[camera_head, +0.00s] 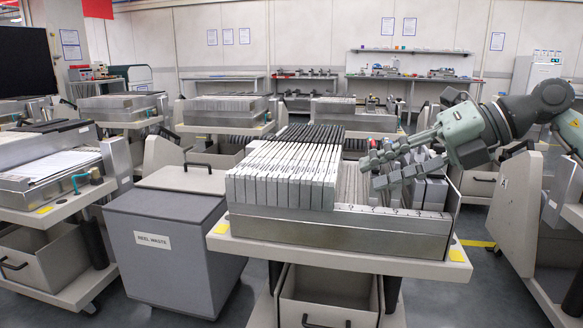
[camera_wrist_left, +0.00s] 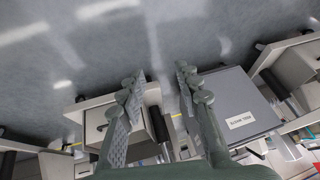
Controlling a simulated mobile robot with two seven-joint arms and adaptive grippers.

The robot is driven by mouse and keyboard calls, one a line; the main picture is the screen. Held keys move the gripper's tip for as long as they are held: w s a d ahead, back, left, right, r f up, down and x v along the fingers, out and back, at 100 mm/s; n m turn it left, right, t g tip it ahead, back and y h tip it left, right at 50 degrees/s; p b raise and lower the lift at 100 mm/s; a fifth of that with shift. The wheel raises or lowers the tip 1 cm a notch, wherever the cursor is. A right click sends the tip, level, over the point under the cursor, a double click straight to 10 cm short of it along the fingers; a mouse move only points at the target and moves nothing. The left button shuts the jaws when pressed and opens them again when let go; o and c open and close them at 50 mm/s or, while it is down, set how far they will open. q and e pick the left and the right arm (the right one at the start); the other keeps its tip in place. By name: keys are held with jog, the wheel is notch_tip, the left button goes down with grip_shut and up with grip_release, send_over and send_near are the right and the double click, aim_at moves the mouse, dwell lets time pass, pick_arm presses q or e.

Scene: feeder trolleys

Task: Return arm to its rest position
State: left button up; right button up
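My right arm comes in from the right in the head view. Its gripper (camera_head: 376,168) is over the right part of the near feeder trolley (camera_head: 330,252), just right of a row of upright grey feeders (camera_head: 282,175). The fingers look spread apart with no feeder seen between them. Whether they touch the feeders behind is hard to tell. My left gripper (camera_wrist_left: 160,76) is not in the head view. In the left wrist view its two fingers are apart with nothing between them, above the floor.
A grey reel waste bin (camera_head: 170,262) stands left of the near trolley and also shows in the left wrist view (camera_wrist_left: 238,100). Another trolley (camera_head: 60,185) is at far left. More trolleys and a workbench (camera_head: 415,78) are behind. Grey floor (camera_wrist_left: 110,40) is open below my left gripper.

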jog(key=w+a+r+m+t+y+p, duration=0.2)
jog(key=w+a+r+m+t+y, duration=0.15)
jog(key=a+m+t+y, duration=0.35)
jog(key=w+d+f+m+t+h+p, duration=0.1)
jog(key=w+d+f+m+t+h, duration=0.4)
jog(key=d+f+m+t+h, duration=0.9)
jog(key=s+d+f+m+g+h+p, duration=0.1)
jog(key=s+d+f+m+g+h, duration=0.25)
jog(key=f+m+g, duration=0.45)
jog(key=s+d+f+m+g+h, duration=0.2)
jog(key=s+f+m+g+h, duration=0.15)
jog(key=f, duration=0.85)
pick_arm(q)
notch_tip(320, 180, down, 7)
jog(key=s+a+g+p, duration=0.1)
jog(key=s+a+g, duration=0.1)
jog(key=shift+s+a+f+g, duration=0.15)
jog(key=shift+s+a+g, duration=0.15)
jog(key=shift+s, duration=0.05)
pick_arm(e)
jog(key=s+f+m+g, duration=0.1)
jog(key=s+f+g, duration=0.4)
jog(key=s+f, duration=0.4)
jog(key=s+a+f+m+g+y, duration=0.1)
jog(key=s+f+g, duration=0.5)
jog(key=s, duration=1.1)
notch_tip(320, 180, down, 4)
jog(key=shift+s+a+f+m+y, duration=0.2)
jog(key=shift+s+m+y, duration=0.1)
jog(key=shift+m, duration=0.25)
